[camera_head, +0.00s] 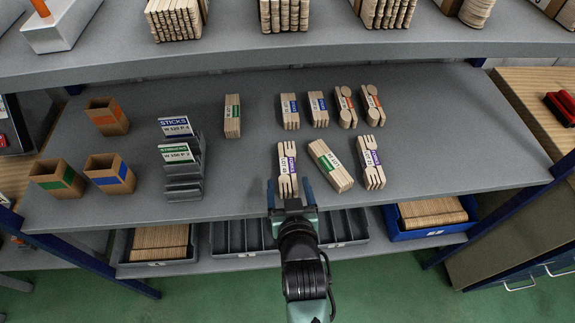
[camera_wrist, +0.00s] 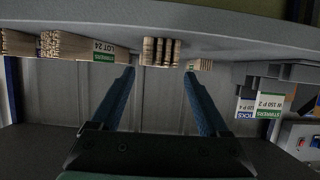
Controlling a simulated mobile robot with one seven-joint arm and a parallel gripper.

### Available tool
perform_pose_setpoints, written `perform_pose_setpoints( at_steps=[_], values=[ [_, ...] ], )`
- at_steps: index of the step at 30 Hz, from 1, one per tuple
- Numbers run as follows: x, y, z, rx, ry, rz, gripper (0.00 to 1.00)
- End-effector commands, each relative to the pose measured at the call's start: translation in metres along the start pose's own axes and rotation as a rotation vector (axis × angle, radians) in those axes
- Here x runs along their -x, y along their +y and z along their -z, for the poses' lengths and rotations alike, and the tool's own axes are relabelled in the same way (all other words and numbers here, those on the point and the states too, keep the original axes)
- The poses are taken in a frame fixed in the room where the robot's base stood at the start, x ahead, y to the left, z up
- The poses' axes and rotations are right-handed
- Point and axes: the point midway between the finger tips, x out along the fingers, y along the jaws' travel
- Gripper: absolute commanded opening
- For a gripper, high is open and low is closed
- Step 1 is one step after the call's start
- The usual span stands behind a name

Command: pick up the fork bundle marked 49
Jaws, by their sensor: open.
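Two pale wooden fork bundles with purple bands lie on the grey middle shelf in the head view. One (camera_head: 287,163) is straight ahead of my gripper (camera_head: 290,190); the other (camera_head: 372,160) is farther right. I cannot read the lot numbers on their bands for certain. My gripper is open and empty at the shelf's front edge. Its fingers point at the near bundle's tine end, one finger to each side. In the wrist view, the tine ends (camera_wrist: 162,52) show between and beyond the open fingertips (camera_wrist: 159,76). No contact is visible.
A green-banded stirrer bundle (camera_head: 330,165) lies between the fork bundles; it also shows in the wrist view (camera_wrist: 80,48). An upper shelf (camera_head: 250,55) overhangs the back.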

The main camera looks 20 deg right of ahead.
Motion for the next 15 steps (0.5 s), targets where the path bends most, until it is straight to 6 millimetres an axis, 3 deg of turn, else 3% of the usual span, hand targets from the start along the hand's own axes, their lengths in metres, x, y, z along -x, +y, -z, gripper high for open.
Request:
perform_pose_setpoints(
  at_steps=[10, 15],
  values=[
    [-0.025, 0.002, 0.002, -0.002, 0.001, -0.001, 0.79],
    [-0.047, 0.006, 0.005, -0.002, 0.001, -0.001, 0.79]
  ],
)
